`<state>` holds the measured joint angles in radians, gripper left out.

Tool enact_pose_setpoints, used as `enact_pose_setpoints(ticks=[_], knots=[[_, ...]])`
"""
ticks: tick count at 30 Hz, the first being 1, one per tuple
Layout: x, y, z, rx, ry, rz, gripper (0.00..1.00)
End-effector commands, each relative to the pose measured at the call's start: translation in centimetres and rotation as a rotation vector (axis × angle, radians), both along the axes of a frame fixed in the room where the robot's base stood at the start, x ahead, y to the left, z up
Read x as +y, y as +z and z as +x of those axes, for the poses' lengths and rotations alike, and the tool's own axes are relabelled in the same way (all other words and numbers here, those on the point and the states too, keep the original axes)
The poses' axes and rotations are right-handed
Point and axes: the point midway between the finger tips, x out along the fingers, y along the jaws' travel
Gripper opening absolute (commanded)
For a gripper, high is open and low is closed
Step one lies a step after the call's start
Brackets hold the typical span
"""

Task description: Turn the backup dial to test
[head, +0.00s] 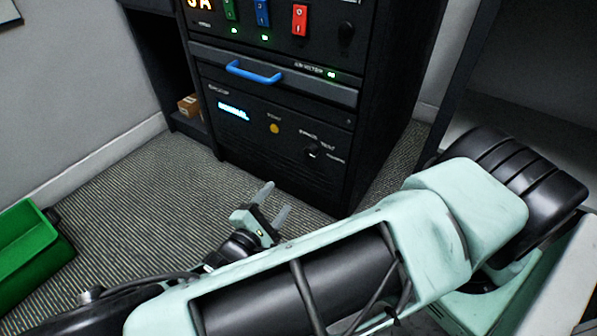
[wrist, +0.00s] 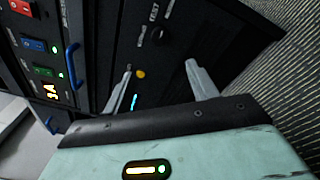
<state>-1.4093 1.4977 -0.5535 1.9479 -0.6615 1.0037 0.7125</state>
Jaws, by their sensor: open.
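The backup dial (head: 312,152) is a small black round knob on the lower right of the dark backup panel (head: 262,175), with small white position labels around it. It also shows in the wrist view (wrist: 157,36), beyond my fingertips. Which label it points to is too small to tell. My gripper (head: 276,203) is open and empty, low in front of the cabinet and apart from the dial. In the wrist view its two fingers (wrist: 160,68) spread on either side of the yellow button (wrist: 141,74), which sits on the panel (head: 273,129) left of the dial.
A drawer with a blue handle (head: 254,72) is above the backup panel. Blue (head: 262,13) and red (head: 300,19) switches are higher up. A lit display (head: 233,112) is at the panel's left. A green bin (head: 32,245) stands on the carpet at left. Carpet before the cabinet is clear.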

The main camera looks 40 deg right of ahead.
Motion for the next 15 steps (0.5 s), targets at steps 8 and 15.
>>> enact_pose_setpoints(ticks=[8,15], knots=[[-2.9,-0.3,1.4,-0.004,0.001,-0.007,0.58],[-7.5,-0.5,3.6,-0.004,-0.001,-0.006,0.58]])
